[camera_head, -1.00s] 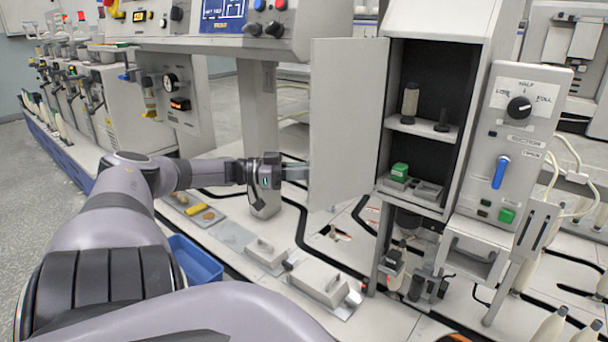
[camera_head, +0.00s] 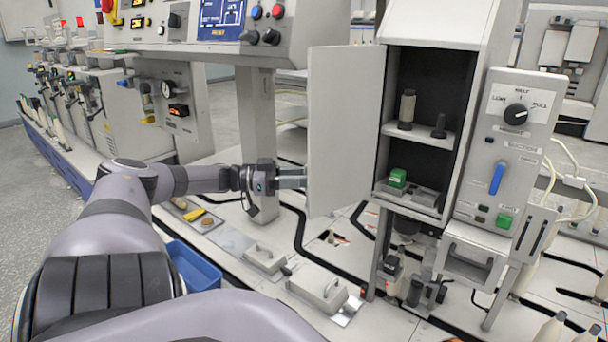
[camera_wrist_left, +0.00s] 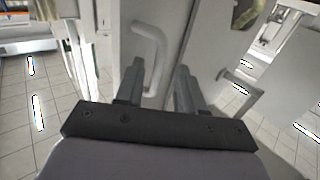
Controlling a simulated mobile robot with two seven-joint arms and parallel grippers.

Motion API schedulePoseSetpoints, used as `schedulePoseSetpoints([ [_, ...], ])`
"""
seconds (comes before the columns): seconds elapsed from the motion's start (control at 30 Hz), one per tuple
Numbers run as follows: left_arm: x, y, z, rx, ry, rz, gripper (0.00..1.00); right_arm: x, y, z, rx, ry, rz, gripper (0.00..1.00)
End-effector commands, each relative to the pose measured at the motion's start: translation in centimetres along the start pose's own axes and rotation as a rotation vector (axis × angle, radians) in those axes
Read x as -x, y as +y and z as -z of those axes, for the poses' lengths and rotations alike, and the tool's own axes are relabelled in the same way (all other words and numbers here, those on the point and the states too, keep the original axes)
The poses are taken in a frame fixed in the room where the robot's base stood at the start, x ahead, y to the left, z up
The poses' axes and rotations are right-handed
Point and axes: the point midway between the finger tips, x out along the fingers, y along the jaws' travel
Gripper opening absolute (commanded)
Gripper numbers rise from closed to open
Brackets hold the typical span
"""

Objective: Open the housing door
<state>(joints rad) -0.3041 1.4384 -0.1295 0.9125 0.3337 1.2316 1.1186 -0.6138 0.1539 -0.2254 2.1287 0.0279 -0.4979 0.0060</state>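The housing door (camera_head: 345,130) is a pale grey panel. It stands swung wide open on the left of the housing (camera_head: 480,25), whose dark interior shows. My left gripper (camera_head: 292,178) is at the door's free left edge, with its fingertips close to the lower part of the panel. In the left wrist view the two fingers (camera_wrist_left: 158,78) are apart. A white bar handle (camera_wrist_left: 153,48) on the door (camera_wrist_left: 185,30) lies just ahead of them, its near end seeming to be between them. I cannot tell if they touch it. My right gripper is out of view.
Inside the housing are a bobbin (camera_head: 407,108), a dark peg (camera_head: 439,126) and a green block (camera_head: 397,177). A control panel (camera_head: 508,150) with a knob and blue lever is at its right. A blue bin (camera_head: 193,266) and grey lidded boxes (camera_head: 318,284) sit below the gripper.

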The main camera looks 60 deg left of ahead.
Motion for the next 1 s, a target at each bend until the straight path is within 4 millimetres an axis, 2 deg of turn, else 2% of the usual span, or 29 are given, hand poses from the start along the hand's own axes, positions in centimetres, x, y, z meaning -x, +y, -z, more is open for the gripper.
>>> schedulePoseSetpoints([
  [0.07,1.3,0.0,0.4,0.003,-0.002,0.004,0.38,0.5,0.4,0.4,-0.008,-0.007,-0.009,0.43],
  [0.2,3.6,-0.1,0.4,0.001,-0.001,0.003,0.38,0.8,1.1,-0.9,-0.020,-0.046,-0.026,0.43],
  [0.4,5.4,-0.1,0.3,-0.001,0.003,0.001,0.38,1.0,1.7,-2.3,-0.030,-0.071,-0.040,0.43],
  [1.0,5.7,0.0,0.2,0.000,0.003,-0.001,0.38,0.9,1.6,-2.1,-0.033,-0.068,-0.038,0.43],
])
